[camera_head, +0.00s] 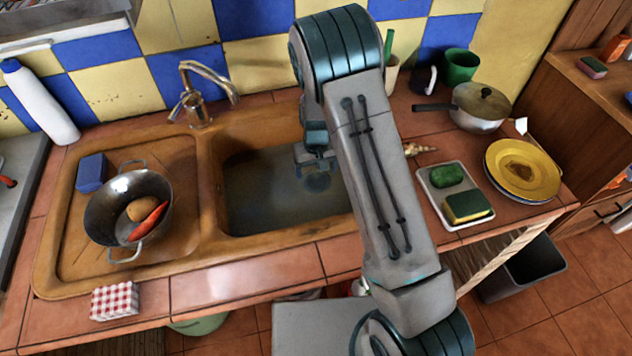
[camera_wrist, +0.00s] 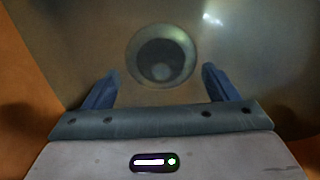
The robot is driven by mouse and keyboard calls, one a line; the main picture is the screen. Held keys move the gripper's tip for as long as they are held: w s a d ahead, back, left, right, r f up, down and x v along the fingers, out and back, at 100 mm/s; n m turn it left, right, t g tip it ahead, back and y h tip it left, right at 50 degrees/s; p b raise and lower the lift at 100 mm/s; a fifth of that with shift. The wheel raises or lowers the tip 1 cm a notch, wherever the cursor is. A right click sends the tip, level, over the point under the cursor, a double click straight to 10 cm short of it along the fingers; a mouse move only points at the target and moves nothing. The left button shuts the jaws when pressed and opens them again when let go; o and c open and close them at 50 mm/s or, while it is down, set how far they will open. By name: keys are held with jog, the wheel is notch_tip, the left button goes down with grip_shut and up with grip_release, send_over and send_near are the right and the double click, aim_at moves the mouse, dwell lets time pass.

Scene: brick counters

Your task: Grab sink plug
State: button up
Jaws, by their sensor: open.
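The sink plug (camera_wrist: 161,56) is a dark round disc with a paler knob, seen inside a lighter ring at the sink bottom in the wrist view. In the head view a faint round shape (camera_head: 317,180) at the sink bottom below my gripper looks like it. My gripper (camera_wrist: 160,88) is open, with its two blue fingers apart. In the wrist view the plug lies beyond the fingertips, roughly centred between them, with nothing held. In the head view my gripper (camera_head: 314,160) is inside the sink (camera_head: 208,190), partly hidden by my arm.
The faucet (camera_head: 200,95) stands behind the sink's left side. A tray (camera_head: 452,213) with sponges, a lidded pot (camera_head: 478,122) and yellow plates (camera_head: 535,178) stand to the right. The sink walls are close around my gripper.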

aim_at(316, 177)
jog(key=shift+a+f, duration=0.1)
jog(key=shift+f, duration=1.55)
jog(key=c, duration=1.1)
jog(key=shift+r, duration=0.1)
